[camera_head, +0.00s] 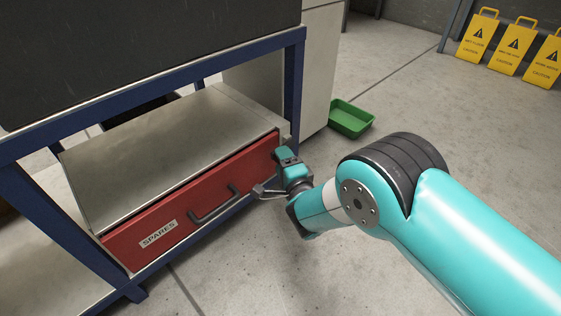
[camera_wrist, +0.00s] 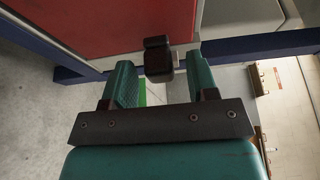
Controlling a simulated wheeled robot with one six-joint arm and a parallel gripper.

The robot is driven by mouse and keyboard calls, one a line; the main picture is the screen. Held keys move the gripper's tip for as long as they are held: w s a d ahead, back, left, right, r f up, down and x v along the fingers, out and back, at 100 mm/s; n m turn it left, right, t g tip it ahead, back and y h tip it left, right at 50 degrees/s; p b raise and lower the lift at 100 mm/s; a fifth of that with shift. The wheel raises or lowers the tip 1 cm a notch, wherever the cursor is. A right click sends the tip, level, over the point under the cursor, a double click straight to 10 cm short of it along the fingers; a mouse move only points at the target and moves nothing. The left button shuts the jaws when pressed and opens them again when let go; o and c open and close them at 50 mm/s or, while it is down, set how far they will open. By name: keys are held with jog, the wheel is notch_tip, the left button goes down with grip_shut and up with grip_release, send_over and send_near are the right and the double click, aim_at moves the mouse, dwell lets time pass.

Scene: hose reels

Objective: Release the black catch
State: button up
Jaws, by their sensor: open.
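The black catch (camera_wrist: 158,58) shows in the wrist view at the edge of the red drawer front (camera_wrist: 90,25). My gripper (camera_wrist: 160,80) is open, with one teal finger on each side of the catch in that view. I cannot tell whether either finger touches it. In the head view my gripper (camera_head: 272,172) is at the right end of the drawer front (camera_head: 215,195), which has a grey bar handle (camera_head: 214,204) and a SPARES label (camera_head: 158,234). There I cannot make out the catch clearly behind the gripper.
The drawer unit sits under a bench with a blue frame (camera_head: 293,90). A green tray (camera_head: 350,118) lies on the floor beyond my gripper. Yellow caution signs (camera_head: 513,46) stand at the upper right. The concrete floor in front of the drawer is clear.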

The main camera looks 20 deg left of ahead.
jog(key=shift+x, duration=0.8)
grip_shut()
